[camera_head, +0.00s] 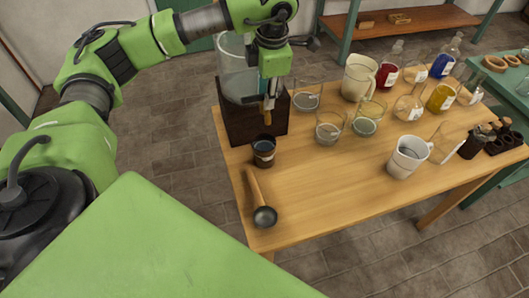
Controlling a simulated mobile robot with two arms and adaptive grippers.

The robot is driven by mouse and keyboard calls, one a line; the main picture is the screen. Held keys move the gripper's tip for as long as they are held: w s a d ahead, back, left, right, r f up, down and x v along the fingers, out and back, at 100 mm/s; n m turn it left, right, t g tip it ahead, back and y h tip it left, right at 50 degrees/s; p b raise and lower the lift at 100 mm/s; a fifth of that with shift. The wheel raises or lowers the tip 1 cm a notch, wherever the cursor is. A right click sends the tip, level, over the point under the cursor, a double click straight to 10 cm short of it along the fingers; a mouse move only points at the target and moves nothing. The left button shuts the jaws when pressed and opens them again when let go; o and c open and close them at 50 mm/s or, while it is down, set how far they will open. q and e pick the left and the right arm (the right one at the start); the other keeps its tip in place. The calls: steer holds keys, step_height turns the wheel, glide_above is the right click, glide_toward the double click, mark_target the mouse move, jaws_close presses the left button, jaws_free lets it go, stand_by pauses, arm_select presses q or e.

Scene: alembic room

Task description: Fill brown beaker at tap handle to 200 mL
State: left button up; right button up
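A small dark brown beaker (264,151) stands upright on the wooden table near its left edge, in front of the tap. Its inside looks dark bluish; the liquid level and the markings are too small to read. A clear glass tank (236,70) sits on a dark wooden box (238,125) behind it. My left gripper (268,112) points down in front of the tank, above and behind the beaker. A small brownish piece, perhaps the tap handle, shows at its fingertips. The gripper hides most of the tap, and its finger opening is unclear. My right gripper is not in view.
A ladle (262,207) lies at the front left of the wooden table (320,190). A white jug (407,157), a cream pitcher (358,77) and several glass beakers and bottles stand at the middle and right. The front middle of the table is clear.

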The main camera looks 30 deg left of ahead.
arm_select(q)
steer(key=o, duration=0.5)
steer(key=shift+r, duration=0.25)
steer(key=shift+w, duration=0.1)
steer(key=shift+a, duration=0.1)
steer(key=shift+c, duration=1)
steer(key=shift+w+r+p, duration=0.1)
steer(key=shift+r+p, duration=0.35)
steer(key=shift+r, duration=0.25)
steer(key=shift+c, duration=0.3)
steer(key=shift+r+p, duration=1.55)
steer(key=shift+r, duration=1.3)
